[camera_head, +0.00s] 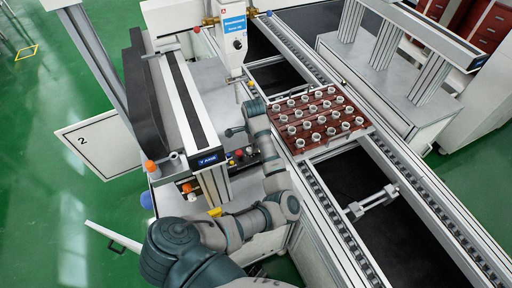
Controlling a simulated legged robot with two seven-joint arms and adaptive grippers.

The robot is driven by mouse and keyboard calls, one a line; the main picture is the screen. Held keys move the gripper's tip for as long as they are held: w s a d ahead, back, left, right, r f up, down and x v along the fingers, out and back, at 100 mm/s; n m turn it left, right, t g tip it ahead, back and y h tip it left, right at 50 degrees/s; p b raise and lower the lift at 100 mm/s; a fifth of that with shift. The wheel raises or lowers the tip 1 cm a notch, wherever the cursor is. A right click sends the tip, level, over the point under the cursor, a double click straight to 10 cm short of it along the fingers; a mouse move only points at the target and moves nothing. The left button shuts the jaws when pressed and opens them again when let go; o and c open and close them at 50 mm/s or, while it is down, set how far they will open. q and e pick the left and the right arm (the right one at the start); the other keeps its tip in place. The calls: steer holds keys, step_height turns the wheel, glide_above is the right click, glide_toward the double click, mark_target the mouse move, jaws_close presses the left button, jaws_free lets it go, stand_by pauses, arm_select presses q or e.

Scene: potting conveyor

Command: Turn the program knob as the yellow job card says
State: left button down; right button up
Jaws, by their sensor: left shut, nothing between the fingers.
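My left arm reaches up from the bottom and bends over the machine's front. My left gripper (231,132) is shut and empty, pointing left above a small dark control panel (246,163). The panel carries a red button (239,153) and a small yellow part; my arm covers its right end. I cannot make out the program knob for certain. A small yellow piece (215,212) shows low beside my arm; I cannot tell whether it is the job card, and no writing is readable. My right gripper is not in view.
A dark red tray (284,142) of several white cups sits on the conveyor (385,150) right of my arm. A white dosing head (232,40) hangs above the machine. A rail (190,100) stands left of the gripper. Green floor (60,210) is open at left.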

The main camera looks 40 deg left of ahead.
arm_select(q)
steer(key=shift+s+a+f, duration=0.2)
steer(key=shift+s+a, duration=0.2)
steer(key=shift+s, duration=0.25)
steer(key=shift+m+b, duration=0.3)
steer(key=shift+m, duration=0.1)
steer(key=shift+a+f+m+b, duration=0.2)
steer(key=shift+m+b, duration=0.25)
steer(key=shift+m, duration=0.65)
steer(key=shift+r+m, duration=0.1)
steer(key=shift+m, duration=0.2)
steer(key=c, duration=1.6)
jaws_free()
steer(key=shift+s+r, duration=0.15)
steer(key=o, duration=0.6)
steer(key=shift+s, duration=0.1)
steer(key=shift+o, duration=0.2)
steer(key=shift+a, duration=0.15)
steer(key=shift+w+a, duration=0.15)
steer(key=shift+w, duration=0.05)
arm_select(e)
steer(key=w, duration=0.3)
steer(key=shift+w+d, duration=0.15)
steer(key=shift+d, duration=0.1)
